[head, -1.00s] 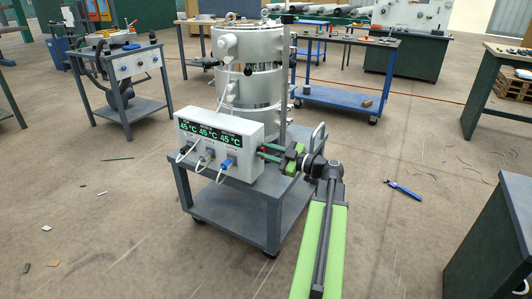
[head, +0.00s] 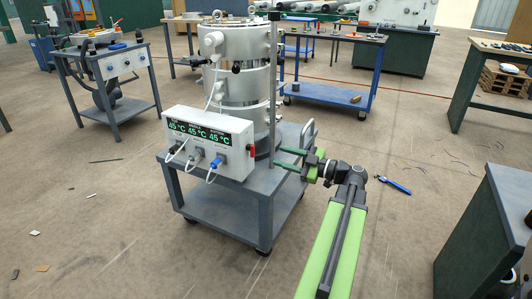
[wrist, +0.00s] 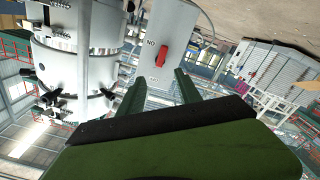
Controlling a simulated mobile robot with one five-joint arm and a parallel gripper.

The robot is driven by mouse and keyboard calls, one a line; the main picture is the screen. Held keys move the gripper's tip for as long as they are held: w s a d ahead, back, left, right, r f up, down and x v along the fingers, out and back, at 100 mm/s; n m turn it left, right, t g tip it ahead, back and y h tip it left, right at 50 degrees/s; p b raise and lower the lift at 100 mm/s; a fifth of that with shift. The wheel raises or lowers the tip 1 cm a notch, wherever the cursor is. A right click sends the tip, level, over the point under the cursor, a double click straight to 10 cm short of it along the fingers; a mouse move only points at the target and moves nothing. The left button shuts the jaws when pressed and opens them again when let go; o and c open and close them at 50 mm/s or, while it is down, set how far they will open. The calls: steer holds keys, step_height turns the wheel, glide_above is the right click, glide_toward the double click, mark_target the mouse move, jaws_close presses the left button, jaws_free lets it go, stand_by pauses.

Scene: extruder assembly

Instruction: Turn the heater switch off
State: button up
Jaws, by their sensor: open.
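The heater control box (head: 208,142) is white, with three green "45 °C" readouts, and stands on a grey cart. The red heater switch (head: 252,151) is on its right side face.
A tall silver heater barrel (head: 236,95) stands behind the box. A thin grey post (head: 272,85) rises close to my fingers. Plugs and cables hang on the box front. The cart (head: 230,205) has open floor on its right.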

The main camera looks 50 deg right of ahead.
steer(key=v, duration=0.7)
steer(key=shift+w, duration=0.1)
